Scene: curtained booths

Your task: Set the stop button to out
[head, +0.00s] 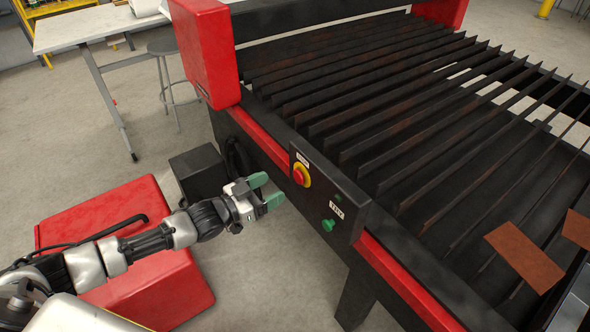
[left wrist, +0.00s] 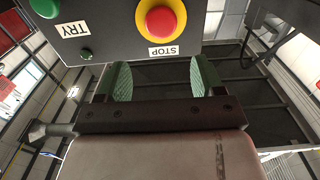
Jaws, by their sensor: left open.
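The stop button (head: 301,174) is a red mushroom head on a yellow ring, on the black control panel (head: 318,196) at the machine's front edge. In the left wrist view the stop button (left wrist: 161,20) sits at the top, above a STOP label. I cannot tell from its depth whether it is in or out. My left gripper (head: 266,190) has green finger pads and is open and empty, a little left of the panel, apart from the button. In the left wrist view its fingers (left wrist: 158,82) stand below the button. My right gripper is not in view.
A green button (head: 328,225) with a TRY label is on the same panel. The slatted cutting bed (head: 420,120) lies behind it, with rusty plates (head: 524,257) on it. A red box (head: 130,250) stands under my left arm. A table (head: 95,25) and stool are at upper left.

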